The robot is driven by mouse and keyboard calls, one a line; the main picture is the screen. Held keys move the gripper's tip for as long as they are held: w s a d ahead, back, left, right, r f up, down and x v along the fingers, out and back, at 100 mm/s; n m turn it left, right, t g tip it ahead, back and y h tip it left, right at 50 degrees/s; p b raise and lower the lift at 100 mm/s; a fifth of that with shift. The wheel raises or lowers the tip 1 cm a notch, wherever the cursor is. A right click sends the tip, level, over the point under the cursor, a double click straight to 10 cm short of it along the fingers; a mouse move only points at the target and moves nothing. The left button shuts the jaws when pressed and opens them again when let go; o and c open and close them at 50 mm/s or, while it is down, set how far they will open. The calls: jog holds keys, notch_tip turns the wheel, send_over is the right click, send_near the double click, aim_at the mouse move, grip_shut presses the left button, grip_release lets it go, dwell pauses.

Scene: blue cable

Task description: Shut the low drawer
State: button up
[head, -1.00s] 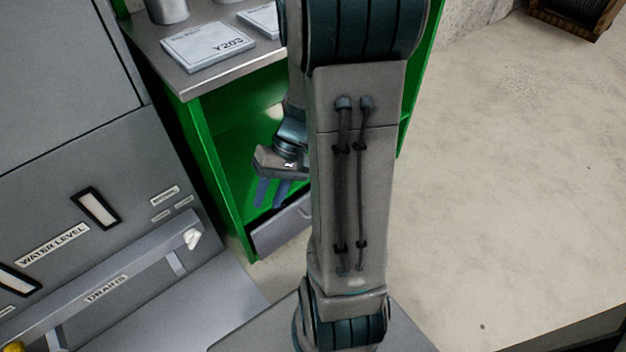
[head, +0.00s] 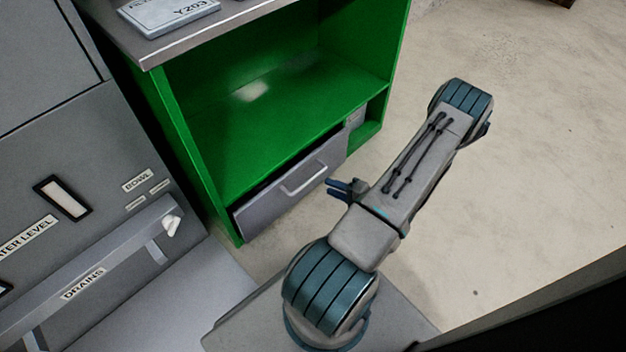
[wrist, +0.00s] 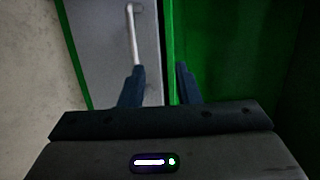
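The low drawer (head: 296,192) has a grey front with a silver bar handle (head: 304,178) and sits at the bottom of the green cabinet. A dark gap shows above its front, which stands slightly out from the cabinet. My gripper (head: 331,188) is in front of the drawer, just right of the handle, with its blue fingers apart and nothing between them. In the wrist view the fingers (wrist: 160,76) point at the drawer front (wrist: 105,45), with the handle (wrist: 133,35) ahead of the left finger. I cannot tell whether a finger touches the drawer.
The green cabinet (head: 180,140) has an empty open shelf above the drawer and a grey top (head: 155,52) with a labelled box (head: 168,12). A grey machine (head: 90,140) with a rail stands at the left. Pale floor (head: 520,170) lies clear at the right.

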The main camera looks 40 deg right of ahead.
aim_at(313, 177)
notch_tip(313, 177, down, 4)
jog(key=s+d+m+h, duration=0.2)
jog(key=h, duration=0.1)
jog(key=shift+t, duration=0.3)
jog(key=shift+b+x, duration=2.6)
jog(key=shift+x, duration=4.1)
jog(key=shift+a+f, duration=0.1)
jog(key=shift+a, duration=0.05)
jog(key=shift+s, duration=0.1)
grip_shut()
